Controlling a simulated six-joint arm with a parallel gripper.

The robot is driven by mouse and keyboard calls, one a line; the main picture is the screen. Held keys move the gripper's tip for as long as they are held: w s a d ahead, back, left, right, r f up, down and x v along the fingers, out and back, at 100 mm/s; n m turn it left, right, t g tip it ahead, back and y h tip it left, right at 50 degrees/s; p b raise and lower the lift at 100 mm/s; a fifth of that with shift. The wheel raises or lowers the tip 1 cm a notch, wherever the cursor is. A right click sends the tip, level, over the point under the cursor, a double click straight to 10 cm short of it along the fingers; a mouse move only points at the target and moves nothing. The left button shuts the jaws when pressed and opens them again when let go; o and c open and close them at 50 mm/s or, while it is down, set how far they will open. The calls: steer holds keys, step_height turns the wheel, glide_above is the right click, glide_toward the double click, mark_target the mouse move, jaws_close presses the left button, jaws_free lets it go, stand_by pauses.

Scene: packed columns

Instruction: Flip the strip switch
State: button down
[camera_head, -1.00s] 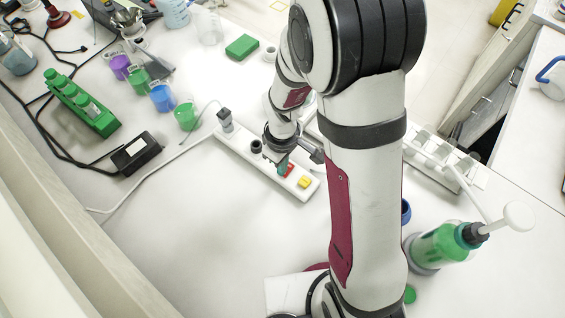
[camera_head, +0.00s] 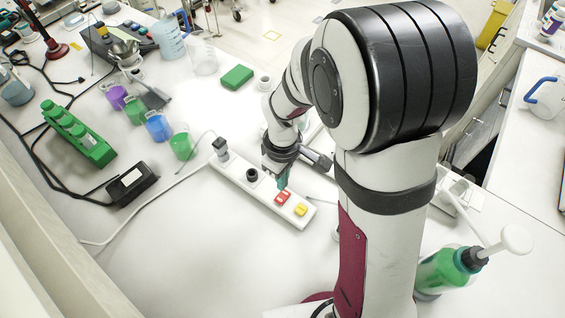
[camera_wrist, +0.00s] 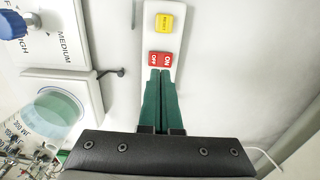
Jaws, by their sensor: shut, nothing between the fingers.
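The white power strip (camera_head: 235,171) lies on the bench, angled down to the right in the head view. Its red rocker switch (camera_head: 283,197) sits near the right end, beside a yellow reset button (camera_head: 301,210). In the wrist view the red switch (camera_wrist: 160,59) shows "ON" and "OFF" labels, with the yellow button (camera_wrist: 165,23) beyond it. My gripper (camera_wrist: 161,72) has its two green fingers together and empty, their tips at the near edge of the switch in that view. Whether they touch it I cannot tell. In the head view my gripper (camera_head: 282,184) is just above and left of the switch.
A grey plug (camera_head: 220,147) and a black socket piece (camera_head: 252,174) are on the strip. Coloured beakers (camera_head: 157,127), a green tube rack (camera_head: 78,133) and a black adapter (camera_head: 132,182) stand left. A green wash bottle (camera_head: 446,268) stands right. The wrist view shows an instrument (camera_wrist: 55,45) and a flask (camera_wrist: 50,115).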

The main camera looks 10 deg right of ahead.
mark_target(279, 200)
step_height(279, 200, up, 10)
steer(key=shift+f, duration=0.2)
steer(key=f, duration=0.9)
steer(key=s+a+f, duration=0.1)
steer(key=f, duration=0.4)
steer(key=shift+f, duration=0.15)
